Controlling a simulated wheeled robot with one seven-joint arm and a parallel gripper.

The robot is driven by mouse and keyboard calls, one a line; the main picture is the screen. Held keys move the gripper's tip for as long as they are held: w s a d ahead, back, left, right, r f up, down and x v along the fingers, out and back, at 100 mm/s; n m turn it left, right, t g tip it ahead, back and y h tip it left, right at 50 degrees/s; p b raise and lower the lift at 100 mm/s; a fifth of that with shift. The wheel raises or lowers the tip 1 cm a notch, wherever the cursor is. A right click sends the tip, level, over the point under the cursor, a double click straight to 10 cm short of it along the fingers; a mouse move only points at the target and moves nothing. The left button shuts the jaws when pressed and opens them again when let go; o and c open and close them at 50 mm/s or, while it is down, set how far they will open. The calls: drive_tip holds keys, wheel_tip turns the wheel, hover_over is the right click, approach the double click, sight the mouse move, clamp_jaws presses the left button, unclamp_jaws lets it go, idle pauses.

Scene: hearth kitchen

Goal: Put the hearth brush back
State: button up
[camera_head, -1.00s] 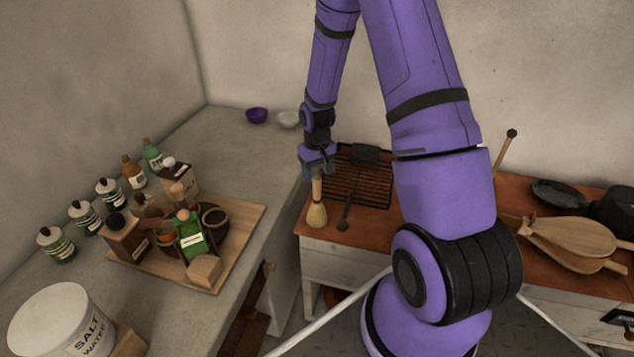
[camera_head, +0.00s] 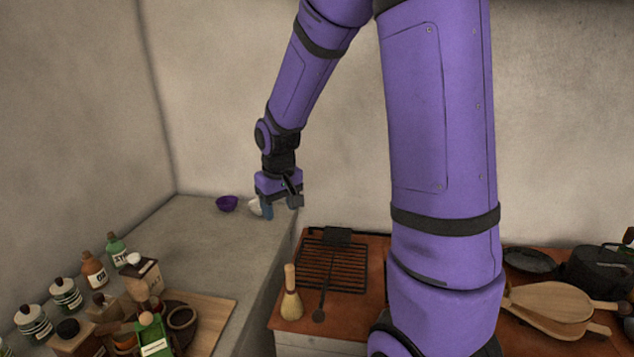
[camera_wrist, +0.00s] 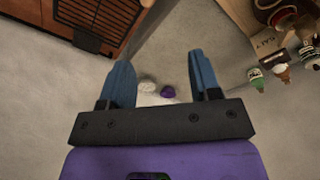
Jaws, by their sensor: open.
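The hearth brush (camera_head: 290,299) has a pale wooden handle and a bulbous straw-coloured head. In the head view it stands upright at the front left of the reddish hearth top (camera_head: 352,315), just left of a dark long-handled tool (camera_head: 324,287). My gripper (camera_head: 282,208) is open and empty, raised above and behind the brush, near the right edge of the grey counter. In the wrist view my gripper (camera_wrist: 165,80) shows two blue fingers spread apart over the grey counter with nothing between them. The brush is not visible in the wrist view.
A black grill rack (camera_head: 332,262) lies behind the brush and also shows in the wrist view (camera_wrist: 98,22). Bottles and a wooden board (camera_head: 215,316) crowd the left counter. Bellows (camera_head: 550,303) lie right of my arm.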

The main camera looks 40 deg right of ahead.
drive_tip(key=s+a+r+t, duration=0.1)
drive_tip(key=s+a+r, duration=0.1)
drive_tip(key=s+r, duration=0.3)
drive_tip(key=s+a+r+t, duration=0.1)
drive_tip(key=s+a+r, duration=0.2)
drive_tip(key=s+r, duration=0.3)
drive_tip(key=s+a+r+n+t, duration=0.1)
drive_tip(key=s+a+r, duration=0.2)
drive_tip(key=s+r, duration=0.3)
drive_tip(key=s, duration=0.5)
drive_tip(key=shift+s+a+t+y, duration=0.25)
drive_tip(key=shift+s+t+y, duration=0.05)
drive_tip(key=shift+t, duration=0.1)
drive_tip(key=shift+c, duration=0.4)
